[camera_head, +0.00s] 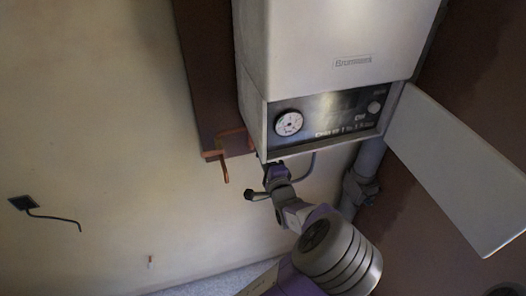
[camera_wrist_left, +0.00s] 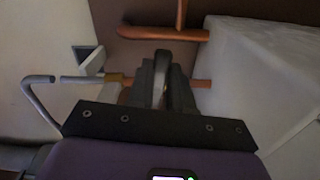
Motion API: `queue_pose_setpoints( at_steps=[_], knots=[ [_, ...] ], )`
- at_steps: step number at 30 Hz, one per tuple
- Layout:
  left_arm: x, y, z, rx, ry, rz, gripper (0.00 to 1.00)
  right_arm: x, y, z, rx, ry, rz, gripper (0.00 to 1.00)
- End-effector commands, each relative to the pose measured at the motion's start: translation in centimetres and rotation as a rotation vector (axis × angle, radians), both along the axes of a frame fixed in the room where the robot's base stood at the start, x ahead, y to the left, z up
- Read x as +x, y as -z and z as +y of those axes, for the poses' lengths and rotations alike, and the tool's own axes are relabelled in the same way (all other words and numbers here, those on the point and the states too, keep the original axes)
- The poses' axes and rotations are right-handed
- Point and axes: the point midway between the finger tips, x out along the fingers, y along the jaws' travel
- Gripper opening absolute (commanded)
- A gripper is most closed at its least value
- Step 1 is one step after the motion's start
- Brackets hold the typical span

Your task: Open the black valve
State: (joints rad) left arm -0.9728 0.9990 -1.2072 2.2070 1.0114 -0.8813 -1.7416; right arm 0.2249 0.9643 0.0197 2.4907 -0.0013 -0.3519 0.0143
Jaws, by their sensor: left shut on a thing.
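A boiler (camera_head: 325,45) hangs on the wall with a dial and a dark panel at its lower end. My left gripper (camera_head: 273,172) reaches up to the pipework just under it. In the left wrist view the two dark fingers (camera_wrist_left: 162,85) are closed around a narrow grey piece (camera_wrist_left: 159,78), in front of a copper pipe (camera_wrist_left: 203,84) with a brass fitting (camera_wrist_left: 115,78). This piece appears to be the valve's handle, but the fingers hide most of it and its black colour is not clear. My right gripper is not in view.
An open white flap (camera_head: 455,170) hangs at the boiler's right. A thick grey pipe (camera_head: 362,180) runs below it. A copper pipe end (camera_head: 224,170) sticks out left of the gripper. A bent grey pipe (camera_wrist_left: 40,100) is close left in the wrist view. The left wall is mostly clear.

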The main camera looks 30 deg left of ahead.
Motion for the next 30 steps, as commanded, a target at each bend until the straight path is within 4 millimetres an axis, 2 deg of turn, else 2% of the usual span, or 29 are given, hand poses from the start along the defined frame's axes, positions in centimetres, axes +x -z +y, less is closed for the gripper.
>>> queue_pose_setpoints(
  at_steps=[1,7,9,13,25,30],
  knots=[
    [0.1,-0.8,-0.1,0.026,0.002,0.031,0.00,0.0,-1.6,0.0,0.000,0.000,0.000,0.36],
    [0.3,-1.5,-0.4,0.149,0.003,0.174,0.00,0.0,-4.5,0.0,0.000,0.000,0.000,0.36],
    [0.5,-1.4,-0.5,0.220,0.004,0.254,0.00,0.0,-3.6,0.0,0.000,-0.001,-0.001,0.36],
    [0.7,-1.9,-0.7,0.323,0.004,0.375,0.00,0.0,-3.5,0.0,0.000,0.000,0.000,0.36],
    [0.8,-2.2,-0.7,0.372,0.004,0.436,0.00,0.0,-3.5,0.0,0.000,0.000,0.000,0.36],
    [1.4,-2.7,-1.3,0.514,0.003,0.594,0.00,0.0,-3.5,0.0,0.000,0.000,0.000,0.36]
  ],
)
